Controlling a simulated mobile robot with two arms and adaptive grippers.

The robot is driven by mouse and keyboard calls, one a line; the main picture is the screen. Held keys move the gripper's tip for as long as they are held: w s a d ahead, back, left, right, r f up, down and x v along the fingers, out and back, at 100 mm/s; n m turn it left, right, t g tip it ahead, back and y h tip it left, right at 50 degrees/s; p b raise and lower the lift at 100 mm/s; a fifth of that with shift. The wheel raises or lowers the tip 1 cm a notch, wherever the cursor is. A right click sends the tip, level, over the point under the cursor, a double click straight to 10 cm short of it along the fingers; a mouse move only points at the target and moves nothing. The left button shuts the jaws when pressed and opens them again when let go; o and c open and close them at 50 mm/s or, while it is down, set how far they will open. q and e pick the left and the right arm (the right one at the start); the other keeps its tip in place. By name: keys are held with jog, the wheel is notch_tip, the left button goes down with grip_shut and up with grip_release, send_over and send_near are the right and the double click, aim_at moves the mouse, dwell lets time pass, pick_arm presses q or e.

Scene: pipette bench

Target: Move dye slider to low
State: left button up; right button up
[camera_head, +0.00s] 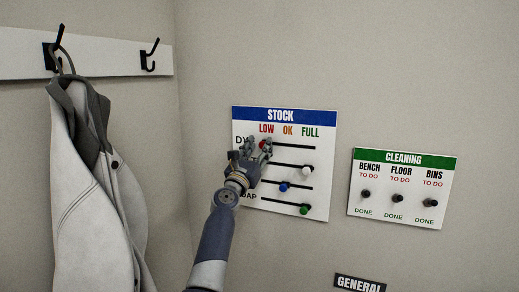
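The STOCK board (322,190) hangs on the wall, with LOW, OK and FULL printed along its top. The dye slider's red knob (263,144) is on the top row, at the left end of its track, under LOW. My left gripper (258,145) is in front of the board at that knob, its fingers spread apart. The knob shows between the fingertips, close to the right finger; I cannot tell whether they touch. The gripper covers most of the row labels. My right gripper is not in view.
Below are a white knob (307,171), a blue knob (284,187) and a green knob (304,209). A CLEANING board (403,205) with three dark knobs hangs to the right. A coat (95,190) hangs from a rack (110,57) at left.

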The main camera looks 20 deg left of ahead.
pick_arm(q)
jog(key=shift+d, duration=0.2)
jog(key=shift+s+d+f, duration=0.1)
jog(key=shift+s+f, duration=0.05)
jog(key=shift+s, duration=0.35)
jog(key=v, duration=1.1)
jog(key=shift+a, duration=0.25)
jog(key=shift+w+f, duration=0.1)
jog(key=shift+f, duration=0.1)
